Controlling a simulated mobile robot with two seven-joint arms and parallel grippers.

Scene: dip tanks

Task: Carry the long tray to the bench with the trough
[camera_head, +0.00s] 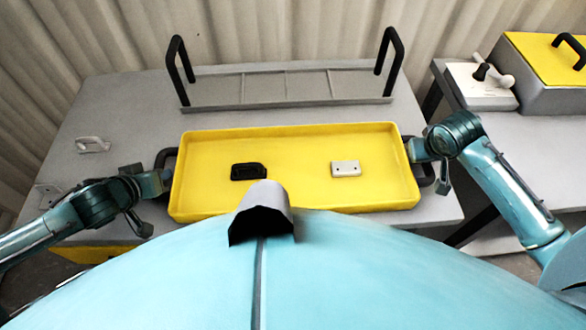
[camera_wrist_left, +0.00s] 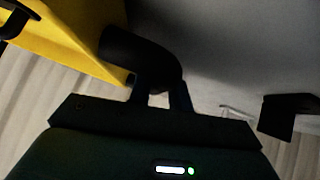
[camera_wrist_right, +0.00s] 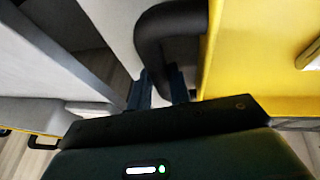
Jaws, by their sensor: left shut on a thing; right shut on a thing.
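The long yellow tray (camera_head: 295,190) is in front of me, roughly level, over or on the near part of a grey bench (camera_head: 125,118); I cannot tell whether it touches. It holds a black handled piece (camera_head: 249,171) and a pale block with two dark dots (camera_head: 346,168). My left gripper (camera_head: 163,182) is shut on the tray's left black handle, which also shows in the left wrist view (camera_wrist_left: 140,52). My right gripper (camera_head: 422,152) is shut on its right black handle, also in the right wrist view (camera_wrist_right: 165,40).
A long grey divided container (camera_head: 285,88) with two tall black handles stands behind the tray. A pale bracket (camera_head: 93,145) lies at left. On a second bench (camera_head: 545,150) at right are a grey box with a yellow lid (camera_head: 545,55) and a white lever unit (camera_head: 482,85). A gap separates the benches.

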